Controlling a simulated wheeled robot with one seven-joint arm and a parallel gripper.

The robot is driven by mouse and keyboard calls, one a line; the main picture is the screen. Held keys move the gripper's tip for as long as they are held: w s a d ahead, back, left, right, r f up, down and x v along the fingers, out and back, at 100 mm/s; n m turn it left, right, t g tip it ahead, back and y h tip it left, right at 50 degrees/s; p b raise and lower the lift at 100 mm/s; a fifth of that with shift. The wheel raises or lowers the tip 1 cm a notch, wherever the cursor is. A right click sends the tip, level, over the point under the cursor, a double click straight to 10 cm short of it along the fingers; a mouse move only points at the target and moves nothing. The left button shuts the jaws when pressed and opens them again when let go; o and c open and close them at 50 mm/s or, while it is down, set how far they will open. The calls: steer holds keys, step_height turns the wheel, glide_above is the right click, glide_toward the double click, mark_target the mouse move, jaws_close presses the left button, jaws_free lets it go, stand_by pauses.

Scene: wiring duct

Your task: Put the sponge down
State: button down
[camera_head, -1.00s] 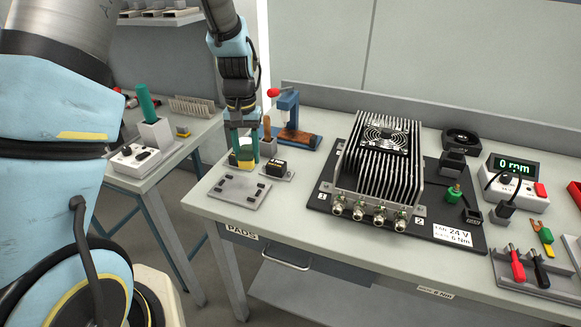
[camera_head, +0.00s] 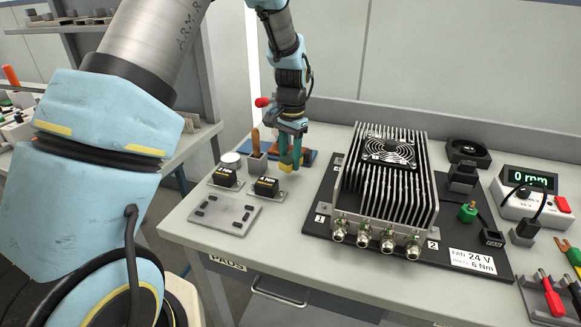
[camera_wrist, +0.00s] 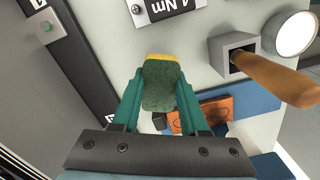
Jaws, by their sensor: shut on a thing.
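The sponge (camera_wrist: 162,84) is dark green with a yellow layer at its far edge. It sits between the two green fingers of my gripper (camera_wrist: 160,100), which is shut on it. In the head view my gripper (camera_head: 290,160) points down over the bench, and the sponge's yellow part (camera_head: 287,168) shows at the fingertips, right of the black 4 Nm block. I cannot tell whether the sponge touches the bench top. The fingers hide much of it in the head view.
Two black Nm blocks (camera_head: 268,186) and a grey slotted plate (camera_head: 225,214) lie to the left. A holder with a wooden handle (camera_head: 256,145) stands behind. The finned heatsink unit (camera_head: 385,190) on its black board is close on the right. Bare bench shows in front.

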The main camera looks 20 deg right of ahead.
mark_target(289, 169)
steer(key=shift+f+p, duration=0.45)
steer(key=shift+f, duration=1.4)
steer(key=shift+f, duration=0.2)
steer(key=shift+c, duration=2.2)
jaws_free()
steer(key=shift+r, duration=0.1)
step_height(289, 169, up, 12)
steer(key=b, duration=0.3)
steer(key=shift+w+d+r, duration=0.1)
steer(key=shift+d+r, duration=0.05)
